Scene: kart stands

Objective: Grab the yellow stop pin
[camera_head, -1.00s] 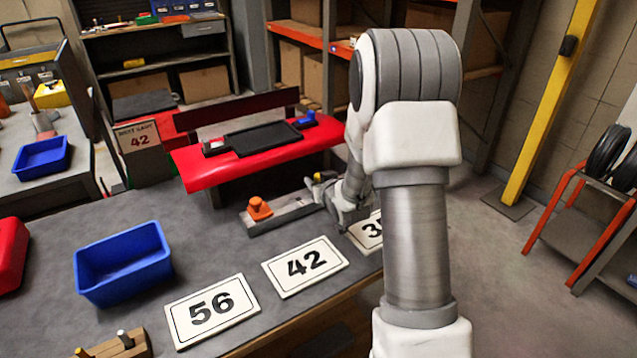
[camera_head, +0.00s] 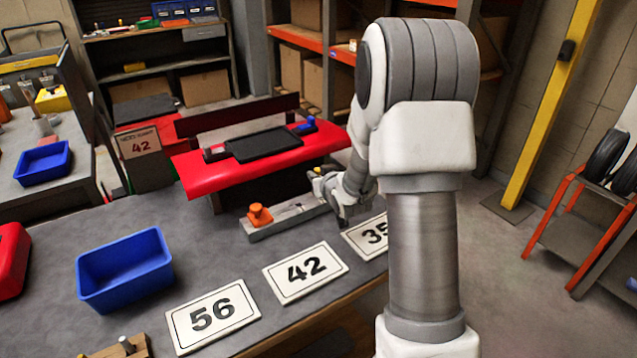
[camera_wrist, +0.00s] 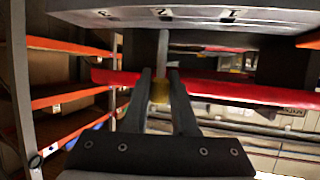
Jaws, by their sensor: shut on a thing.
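The yellow stop pin (camera_wrist: 160,91) sits between the two dark fingers of my gripper (camera_wrist: 161,80) in the wrist view. The fingers are shut on its yellow part, and a grey stem runs from it towards a grey block with small markings (camera_wrist: 190,17) at the top of that view. In the head view my gripper (camera_head: 320,184) is at the right end of the grey rail fixture (camera_head: 290,217), with a small bit of yellow showing there. Whether the stem is still seated in the fixture cannot be told.
An orange knob (camera_head: 260,214) stands on the fixture's left end. A blue bin (camera_head: 124,268) is at left. A red seat-like stand (camera_head: 255,165) rises behind the fixture.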

